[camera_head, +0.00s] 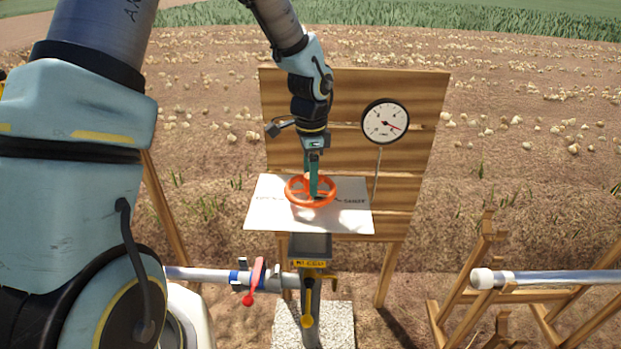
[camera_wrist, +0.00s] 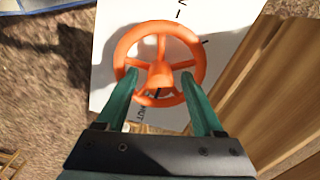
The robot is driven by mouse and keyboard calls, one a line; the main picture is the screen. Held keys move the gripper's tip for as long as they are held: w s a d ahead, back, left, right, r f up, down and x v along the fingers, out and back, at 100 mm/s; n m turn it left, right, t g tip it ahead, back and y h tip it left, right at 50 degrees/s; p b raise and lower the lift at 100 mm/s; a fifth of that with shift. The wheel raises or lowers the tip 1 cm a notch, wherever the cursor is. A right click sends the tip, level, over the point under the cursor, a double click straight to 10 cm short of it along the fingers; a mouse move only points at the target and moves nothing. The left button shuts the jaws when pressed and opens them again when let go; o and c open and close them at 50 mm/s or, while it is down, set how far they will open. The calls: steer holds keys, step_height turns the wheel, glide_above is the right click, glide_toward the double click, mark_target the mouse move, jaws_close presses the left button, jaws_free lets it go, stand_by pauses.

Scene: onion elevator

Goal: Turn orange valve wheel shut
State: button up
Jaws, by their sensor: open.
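The orange valve wheel (camera_head: 291,190) lies flat above a white sign plate (camera_head: 262,213) in front of a wooden board. My gripper (camera_head: 314,192) comes down over the wheel from above. In the wrist view the wheel (camera_wrist: 160,27) shows its spokes and raised hub, and my gripper's two green fingers (camera_wrist: 166,84) are spread apart. The fingertips overlap the near part of the wheel on either side of the hub. I cannot tell whether they touch the rim or spokes. Print on the plate is partly hidden by the wheel.
A wooden board (camera_head: 413,165) stands right behind the wheel, with a round gauge (camera_head: 385,121) on it. Below, a pipe (camera_head: 205,274) carries a red-handled valve (camera_head: 254,281). A separate pipe (camera_head: 550,277) rests on wooden trestles at right. Open field lies behind.

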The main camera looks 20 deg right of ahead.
step_height(320, 180, up, 10)
steer(key=shift+r+b, duration=0.25)
steer(key=shift+b, duration=0.6)
steer(key=s+a+f+n, duration=0.1)
steer(key=s+a+n, duration=0.1)
steer(key=a+n, duration=0.7)
steer(key=s+a+f+n+t, duration=0.1)
steer(key=a+n, duration=0.9)
steer(key=a, duration=1.1)
steer(key=shift+s+f+t, duration=0.3)
steer(key=shift+s+f, duration=0.15)
steer(key=shift+f, duration=0.1)
